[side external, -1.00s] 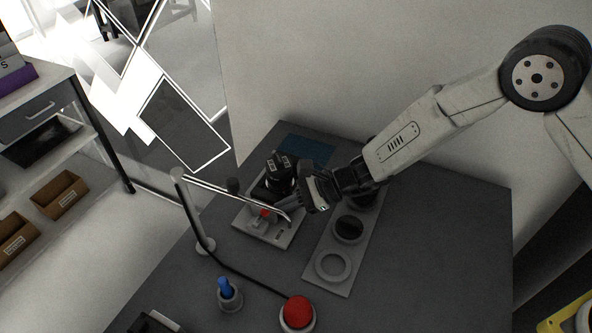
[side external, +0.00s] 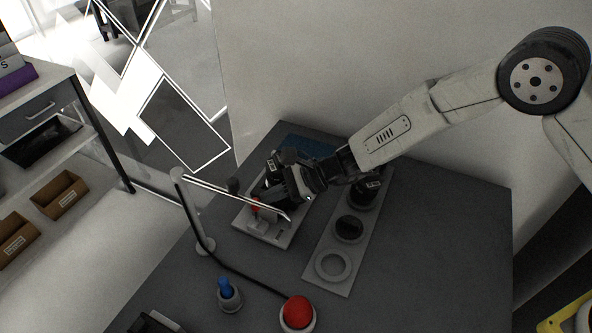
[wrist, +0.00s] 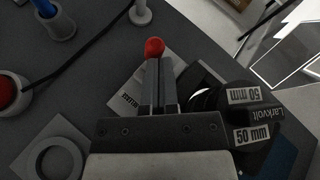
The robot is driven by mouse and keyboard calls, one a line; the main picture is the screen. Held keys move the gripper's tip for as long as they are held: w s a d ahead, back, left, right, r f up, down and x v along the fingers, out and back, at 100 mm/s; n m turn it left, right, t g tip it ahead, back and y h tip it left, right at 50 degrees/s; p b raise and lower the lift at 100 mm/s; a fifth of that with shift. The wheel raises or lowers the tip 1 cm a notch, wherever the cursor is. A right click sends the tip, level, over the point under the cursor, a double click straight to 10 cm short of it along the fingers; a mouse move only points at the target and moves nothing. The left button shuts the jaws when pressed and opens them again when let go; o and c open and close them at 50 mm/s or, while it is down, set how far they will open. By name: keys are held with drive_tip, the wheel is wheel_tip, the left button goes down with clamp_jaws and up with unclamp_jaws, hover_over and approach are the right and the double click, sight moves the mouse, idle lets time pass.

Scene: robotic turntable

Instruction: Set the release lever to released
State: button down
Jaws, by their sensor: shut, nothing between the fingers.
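The release lever has a red ball knob (side external: 256,204) and sits on a pale grey base plate (side external: 262,231). In the wrist view the red knob (wrist: 154,47) is right at my fingertips, and the plate (wrist: 125,92) with partly hidden lettering lies beneath. My gripper (side external: 263,196) is shut and empty, its fingers beside the knob. The closed fingers show in the wrist view (wrist: 160,62). They seem to touch the knob, but I cannot be sure. A black cylinder marked "50 mm" (wrist: 258,112) stands close beside the fingers.
A thin metal arm on a post (side external: 190,215) reaches over the plate. A grey strip with round recesses (side external: 333,264) lies to the right, holding black parts. A red button (side external: 297,312) and a blue-topped peg (side external: 226,288) stand in front. The table's right side is clear.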

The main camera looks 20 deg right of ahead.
drive_tip(key=shift+r, duration=0.2)
drive_tip(key=shift+r, duration=0.55)
drive_tip(key=shift+d, duration=0.1)
idle(0.4)
drive_tip(key=w+r+v, duration=0.1)
drive_tip(key=w+v, duration=0.1)
drive_tip(key=v, duration=1)
drive_tip(key=shift+d+r, duration=0.25)
drive_tip(key=shift+r, duration=0.1)
drive_tip(key=shift+s+a, duration=0.1)
drive_tip(key=shift+s, duration=0.05)
